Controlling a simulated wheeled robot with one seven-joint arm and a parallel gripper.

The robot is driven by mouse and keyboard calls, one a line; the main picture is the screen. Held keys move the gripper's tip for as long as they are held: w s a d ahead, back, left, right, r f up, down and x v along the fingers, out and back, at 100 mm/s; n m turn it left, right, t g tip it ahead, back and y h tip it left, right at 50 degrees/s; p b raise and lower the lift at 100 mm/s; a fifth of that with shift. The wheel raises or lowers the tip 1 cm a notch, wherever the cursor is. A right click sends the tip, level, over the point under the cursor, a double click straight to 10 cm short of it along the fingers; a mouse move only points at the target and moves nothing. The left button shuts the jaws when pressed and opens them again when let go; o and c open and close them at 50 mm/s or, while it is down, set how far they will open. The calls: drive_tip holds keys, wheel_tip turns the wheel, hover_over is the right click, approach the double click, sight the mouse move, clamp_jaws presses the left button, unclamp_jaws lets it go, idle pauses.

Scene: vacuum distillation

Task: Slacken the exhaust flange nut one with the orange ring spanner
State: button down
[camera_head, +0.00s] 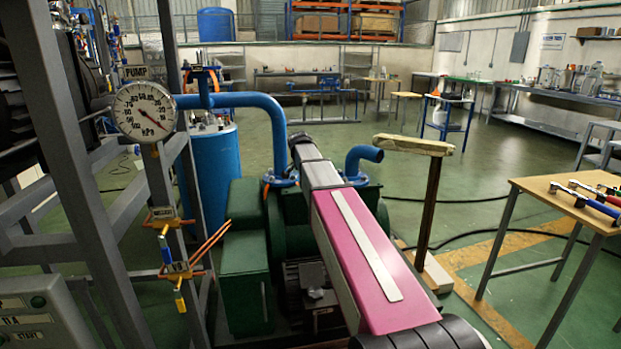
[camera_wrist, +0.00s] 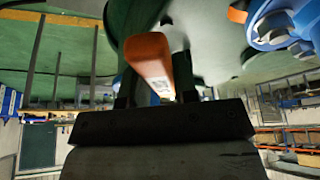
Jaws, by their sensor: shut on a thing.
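The orange ring spanner (camera_wrist: 148,56) is between the fingers of my gripper (camera_wrist: 156,86) in the wrist view, its orange handle end towards the camera. My gripper is shut on it. A blue flange with bolt heads or nuts (camera_wrist: 276,32) is at the upper right of that view, apart from the visible handle. The spanner's ring cannot be made out. In the head view, my arm hides the gripper and spanner. A short blue bent pipe (camera_head: 361,158) rises from a flange (camera_head: 356,180) on the green pump (camera_head: 248,240), right of my arm. Individual nuts are too small to tell there.
A larger blue pipe (camera_head: 245,99) runs left from the pump to a blue tank (camera_head: 218,165). A grey frame with a pressure gauge (camera_head: 144,111) is at left. A wooden-topped post (camera_head: 428,200) stands right of the pump. A table (camera_head: 545,190) with tools is at right.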

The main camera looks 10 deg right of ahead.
drive_tip(key=shift+s+d+n, duration=0.7)
drive_tip(key=shift+s+d, duration=0.05)
drive_tip(key=shift+s, duration=0.2)
drive_tip(key=shift+d, duration=0.1)
drive_tip(key=shift+s+d+n+t+y, duration=0.4)
drive_tip(key=shift+s+d+n+y, duration=0.1)
drive_tip(key=shift+s+d+n, duration=0.4)
drive_tip(key=shift+s+d+n+y, duration=0.15)
drive_tip(key=shift+s+d+n, duration=0.25)
drive_tip(key=shift+d, duration=0.15)
drive_tip(key=shift+s+d+n+y, duration=0.15)
drive_tip(key=shift+s+d+n, duration=0.15)
drive_tip(key=shift+d+n, duration=0.15)
drive_tip(key=shift+r, duration=0.15)
wheel_tip(320, 180, up, 8)
idle(1.3)
drive_tip(key=shift+r, duration=0.15)
